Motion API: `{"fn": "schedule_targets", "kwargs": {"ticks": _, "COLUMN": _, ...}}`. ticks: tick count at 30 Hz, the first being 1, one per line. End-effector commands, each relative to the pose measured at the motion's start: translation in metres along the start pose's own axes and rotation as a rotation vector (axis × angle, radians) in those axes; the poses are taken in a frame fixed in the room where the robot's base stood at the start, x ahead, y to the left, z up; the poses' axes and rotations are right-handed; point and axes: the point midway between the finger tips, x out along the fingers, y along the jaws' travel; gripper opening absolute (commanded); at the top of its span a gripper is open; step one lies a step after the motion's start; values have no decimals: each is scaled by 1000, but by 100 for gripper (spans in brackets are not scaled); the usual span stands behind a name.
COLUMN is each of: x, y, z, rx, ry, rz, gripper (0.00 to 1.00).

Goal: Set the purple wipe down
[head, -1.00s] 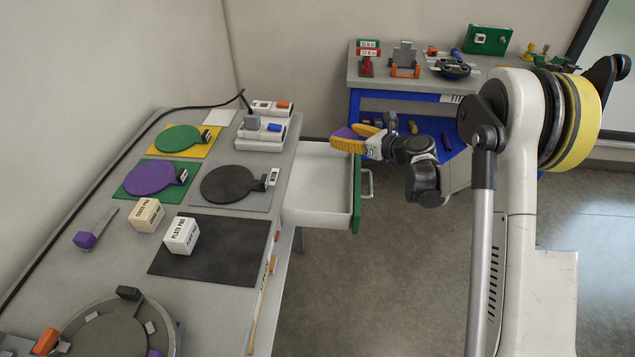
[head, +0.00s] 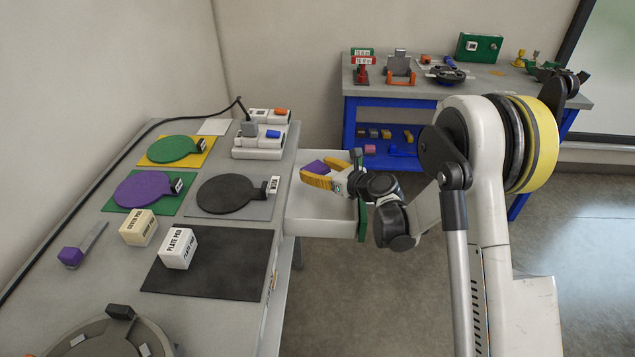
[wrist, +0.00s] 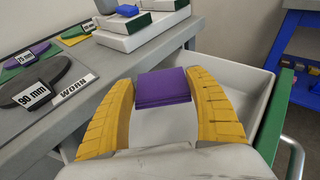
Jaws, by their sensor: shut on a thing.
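The purple wipe (wrist: 163,88) is a small folded purple pad between the yellow fingers of my gripper (wrist: 163,100). In the head view the wipe (head: 314,168) shows at the tip of my gripper (head: 325,175). The gripper is shut on the wipe, over the open white drawer (head: 315,222) at the right side of the grey bench (head: 110,235). Whether the wipe touches the drawer is unclear. Parts of the drawer are hidden behind the gripper.
On the bench lie a black disc (head: 228,192), a purple disc (head: 142,189), a green disc (head: 176,149), a white plate pad box (head: 178,247) and a cream cover pad box (head: 138,227). The black mat (head: 215,283) has bare room. A blue bench (head: 350,128) stands behind.

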Motion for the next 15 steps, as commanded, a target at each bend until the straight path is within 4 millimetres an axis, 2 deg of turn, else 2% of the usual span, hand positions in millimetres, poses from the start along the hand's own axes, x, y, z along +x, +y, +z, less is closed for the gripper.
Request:
{"fn": "schedule_targets", "kwargs": {"ticks": 6, "x": 11, "y": 0, "z": -34, "rx": 0, "ry": 0, "rz": 0, "gripper": 50}}
{"fn": "schedule_targets", "kwargs": {"ticks": 15, "x": 10, "y": 0, "z": -34, "rx": 0, "ry": 0, "rz": 1, "gripper": 50}}
